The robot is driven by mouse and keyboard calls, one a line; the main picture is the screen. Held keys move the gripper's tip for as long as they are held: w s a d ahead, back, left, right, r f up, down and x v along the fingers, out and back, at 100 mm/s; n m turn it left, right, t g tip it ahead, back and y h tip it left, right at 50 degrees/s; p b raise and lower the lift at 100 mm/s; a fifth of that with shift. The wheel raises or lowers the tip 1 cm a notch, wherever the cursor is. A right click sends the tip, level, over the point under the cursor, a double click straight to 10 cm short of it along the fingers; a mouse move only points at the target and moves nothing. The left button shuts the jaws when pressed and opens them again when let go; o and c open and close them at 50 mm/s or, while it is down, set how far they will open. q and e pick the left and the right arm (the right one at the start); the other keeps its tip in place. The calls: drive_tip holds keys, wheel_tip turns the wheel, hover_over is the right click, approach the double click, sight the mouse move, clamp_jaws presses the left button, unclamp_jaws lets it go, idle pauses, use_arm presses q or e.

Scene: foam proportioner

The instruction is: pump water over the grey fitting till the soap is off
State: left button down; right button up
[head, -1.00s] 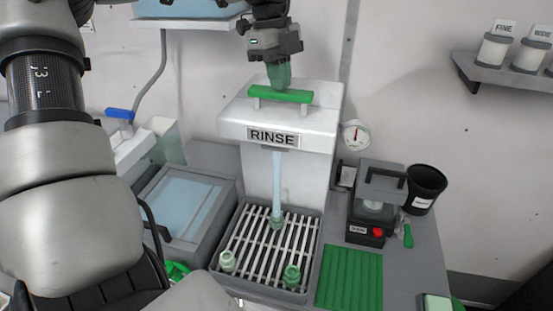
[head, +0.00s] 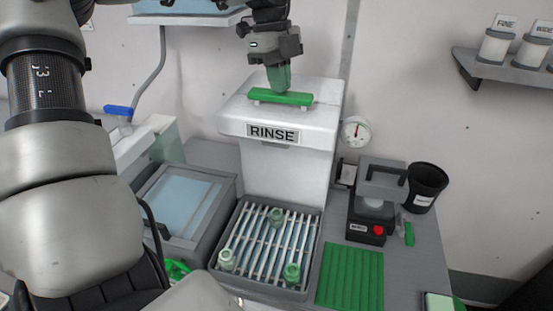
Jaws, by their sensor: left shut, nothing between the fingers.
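The white rinse unit (head: 290,112) stands at the back with a green push bar (head: 281,97) on top and a "RINSE" label. My left gripper (head: 278,90) is shut and empty, pointing down with its green fingertips at the bar, apparently touching it. The bar sits low on the housing. Three small upright fittings stand on the slatted rinse tray (head: 313,235): one under the spout (head: 276,217), a paler one (head: 227,259) front left, and a greener one (head: 291,273) front right. All look greenish; I cannot tell which is grey or whether soap remains. No stream is falling. My right gripper is not in view.
A basin of bluish liquid (head: 180,203) is left of the tray. A green ribbed mat (head: 350,277), a grey device with a red button (head: 370,210) and a black cup (head: 426,187) are on the right. A gauge (head: 354,132) hangs beside the rinse unit.

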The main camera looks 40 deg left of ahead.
use_arm(q)
drive_tip(key=shift+r+p, duration=1.75)
drive_tip(key=shift+r, duration=0.65)
wheel_tip(320, 180, up, 6)
drive_tip(key=p, duration=0.5)
